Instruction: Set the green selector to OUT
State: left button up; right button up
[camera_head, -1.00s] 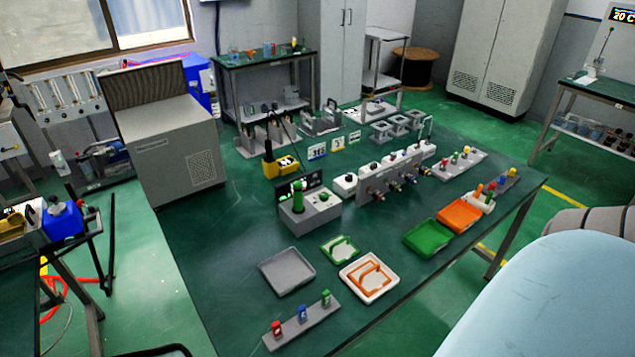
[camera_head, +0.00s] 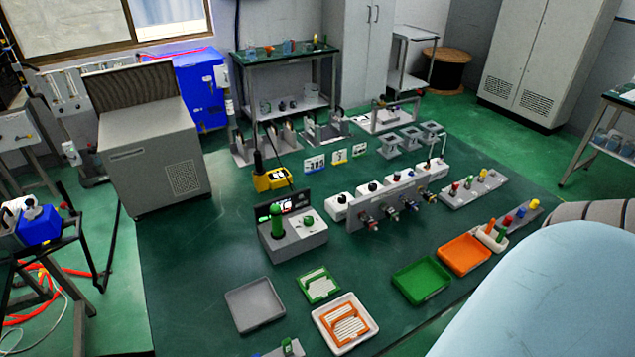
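A grey control box (camera_head: 293,246) stands near the middle of the dark green table. An upright green handle (camera_head: 277,222) rises from its left part, in front of a small dark display panel (camera_head: 283,205). I cannot tell which green part is the selector. The OUT marking and the pointing direction are too small to read. Neither gripper is in view, and nothing is seen touching the box.
A row of white switch units (camera_head: 373,190) with a grey valve bracket (camera_head: 395,207) stands right of the box. A yellow device (camera_head: 272,180) is behind it. Grey (camera_head: 255,304), green (camera_head: 421,278) and orange (camera_head: 464,254) trays lie in front and right. A grey cabinet (camera_head: 150,150) stands left.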

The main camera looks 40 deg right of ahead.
aim_at(308, 220)
jog(key=l, duration=1.85)
